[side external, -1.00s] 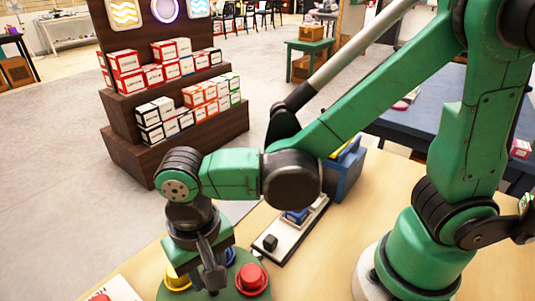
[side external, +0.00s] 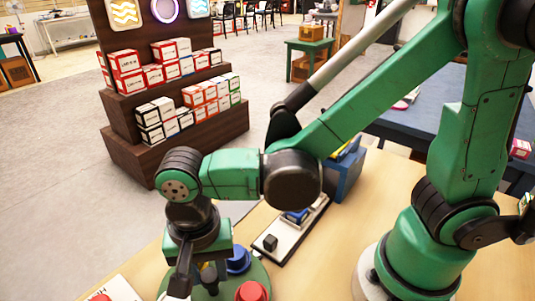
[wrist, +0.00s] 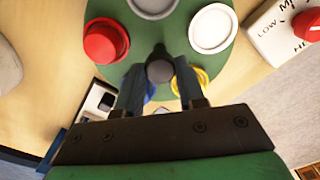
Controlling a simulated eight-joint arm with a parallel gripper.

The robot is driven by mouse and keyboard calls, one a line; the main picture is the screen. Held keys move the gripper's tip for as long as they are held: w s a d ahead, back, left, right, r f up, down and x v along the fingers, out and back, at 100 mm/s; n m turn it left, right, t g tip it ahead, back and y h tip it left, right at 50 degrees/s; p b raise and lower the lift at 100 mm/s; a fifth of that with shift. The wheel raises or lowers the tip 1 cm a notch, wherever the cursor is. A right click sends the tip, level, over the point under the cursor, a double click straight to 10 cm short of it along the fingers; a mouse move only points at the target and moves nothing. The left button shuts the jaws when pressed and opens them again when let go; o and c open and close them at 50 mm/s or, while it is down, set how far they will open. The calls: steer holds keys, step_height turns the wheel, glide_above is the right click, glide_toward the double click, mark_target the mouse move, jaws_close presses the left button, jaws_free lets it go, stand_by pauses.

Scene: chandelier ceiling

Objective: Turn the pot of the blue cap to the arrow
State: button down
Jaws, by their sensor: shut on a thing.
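A round green turntable (wrist: 175,18) lies under my gripper and carries several coloured pots around a dark centre knob (wrist: 160,70). The blue-capped pot (side external: 238,261) is right of my gripper in the side view. In the wrist view only a sliver of blue (wrist: 150,91) shows between my fingers. My gripper (wrist: 160,76) is shut on the dark centre knob, one finger on each side; it also shows in the side view (side external: 204,274). I cannot make out the arrow.
A white dial box (wrist: 275,35) with a red knob and lettering sits beside the turntable. A small pale board with a black block (side external: 275,243) and a blue bin (side external: 346,175) are behind to the right. Wooden table (side external: 330,260) is bare at front right.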

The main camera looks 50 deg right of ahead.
mark_target(209, 275)
steer(key=shift+m, duration=0.8)
steer(key=c, duration=0.5)
jaws_free()
steer(key=shift+r, duration=2.8)
steer(key=w+d+n+t, duration=0.1)
steer(key=d+n+t, duration=0.1)
steer(key=d, duration=0.4)
steer(key=w+d+r+n+t, duration=0.1)
steer(key=d+n+t, duration=0.1)
steer(key=d+n, duration=0.2)
steer(key=w+d+r+n+t, duration=0.1)
steer(key=d+n+t, duration=0.2)
steer(key=d, duration=0.4)
steer(key=shift+w+d+n, duration=0.1)
steer(key=shift+d+n, duration=0.2)
steer(key=shift+n, duration=0.2)
